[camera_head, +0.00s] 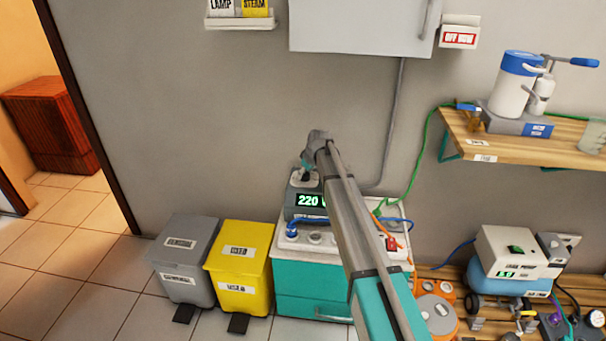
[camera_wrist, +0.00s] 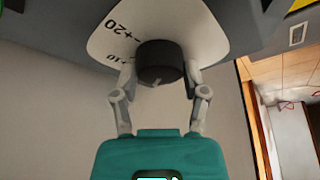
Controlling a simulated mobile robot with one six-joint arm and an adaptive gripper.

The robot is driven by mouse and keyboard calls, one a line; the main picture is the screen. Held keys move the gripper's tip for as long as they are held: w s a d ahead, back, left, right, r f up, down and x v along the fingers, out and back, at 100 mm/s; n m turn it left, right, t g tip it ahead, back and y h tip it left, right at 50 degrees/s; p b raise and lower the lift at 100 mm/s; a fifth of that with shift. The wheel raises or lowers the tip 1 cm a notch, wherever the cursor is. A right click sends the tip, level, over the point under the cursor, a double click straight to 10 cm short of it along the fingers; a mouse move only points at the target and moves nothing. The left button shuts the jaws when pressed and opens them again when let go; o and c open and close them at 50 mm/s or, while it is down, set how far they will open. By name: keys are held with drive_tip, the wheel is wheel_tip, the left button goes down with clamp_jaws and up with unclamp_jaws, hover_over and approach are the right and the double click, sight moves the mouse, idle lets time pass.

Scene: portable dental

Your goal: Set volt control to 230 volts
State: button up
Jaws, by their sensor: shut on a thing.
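The volt control is a black round knob (camera_wrist: 160,62) on a pale dial plate (camera_wrist: 108,38) marked "+20" and "+10", in the wrist view. My gripper (camera_wrist: 158,80) has a finger on each side of the knob and is shut on it. In the head view my gripper (camera_head: 305,178) is at the top of a grey unit with a green display (camera_head: 310,200) that reads 220; the character after it is cut off by my arm.
The unit stands on a teal and white cabinet (camera_head: 305,278). A yellow bin (camera_head: 238,265) and a grey bin (camera_head: 183,258) stand to its left. A wooden shelf (camera_head: 530,150) holds equipment at right. A wall box (camera_head: 360,25) hangs above.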

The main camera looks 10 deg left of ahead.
drive_tip(key=shift+s+d+m, duration=0.15)
drive_tip(key=shift+s+m, duration=0.05)
drive_tip(key=shift+m, duration=0.4)
idle(0.3)
drive_tip(key=shift+w, duration=0.1)
idle(1.0)
drive_tip(key=o, duration=1.2)
drive_tip(key=shift+c, duration=0.2)
